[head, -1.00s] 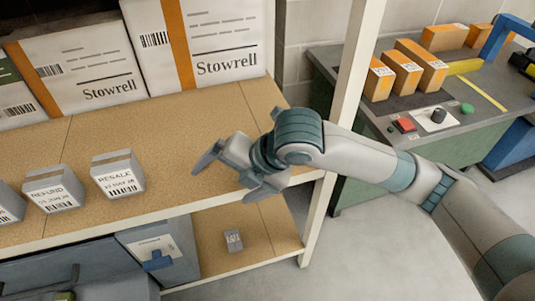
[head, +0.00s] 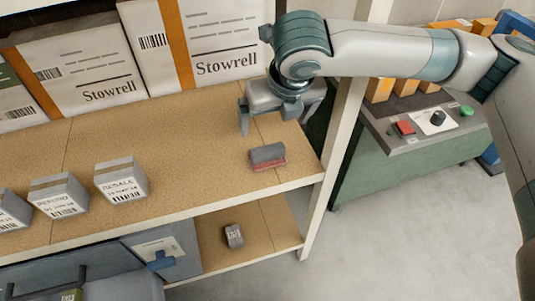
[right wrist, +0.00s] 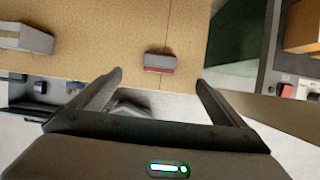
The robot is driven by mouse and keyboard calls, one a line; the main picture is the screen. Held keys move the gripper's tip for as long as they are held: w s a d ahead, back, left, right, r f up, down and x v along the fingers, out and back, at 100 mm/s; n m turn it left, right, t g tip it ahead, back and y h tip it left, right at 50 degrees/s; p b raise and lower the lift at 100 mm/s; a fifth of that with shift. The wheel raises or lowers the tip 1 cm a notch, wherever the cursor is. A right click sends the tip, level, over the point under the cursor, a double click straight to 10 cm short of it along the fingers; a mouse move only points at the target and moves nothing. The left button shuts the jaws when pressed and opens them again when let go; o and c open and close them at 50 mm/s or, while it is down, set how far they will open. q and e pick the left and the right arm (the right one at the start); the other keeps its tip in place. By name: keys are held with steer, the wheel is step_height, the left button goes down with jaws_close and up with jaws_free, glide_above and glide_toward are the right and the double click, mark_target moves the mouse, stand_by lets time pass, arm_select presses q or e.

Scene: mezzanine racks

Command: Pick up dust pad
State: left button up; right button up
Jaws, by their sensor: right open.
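The dust pad (head: 267,158), a small block with a grey top and a red lower edge, lies on the tan upper shelf board near its right end. It also shows in the right wrist view (right wrist: 160,63), beyond and between the fingertips. My right gripper (head: 275,116) is open and empty, above and behind the pad in the head view, with fingers pointing down. In the right wrist view the gripper (right wrist: 159,79) has its fingers spread wider than the pad, not touching it. My left gripper is not in view.
Several small labelled boxes (head: 121,182) stand left on the upper shelf (head: 190,150). Large Stowrell cartons (head: 215,40) stand behind. A white rack post (head: 335,150) rises right of the pad. A small grey item (head: 234,236) lies on the lower shelf. The board around the pad is clear.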

steer(key=p, duration=0.1)
glide_above(266, 147)
steer(key=s, duration=0.2)
steer(key=f, duration=1)
steer(key=shift+s+d+f, duration=0.15)
steer(key=shift+d+f, duration=0.15)
steer(key=shift+d, duration=0.05)
steer(key=shift+f, duration=0.3)
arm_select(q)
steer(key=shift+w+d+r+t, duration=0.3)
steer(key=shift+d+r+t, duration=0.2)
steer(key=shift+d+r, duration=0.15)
arm_select(e)
steer(key=shift+f, duration=0.1)
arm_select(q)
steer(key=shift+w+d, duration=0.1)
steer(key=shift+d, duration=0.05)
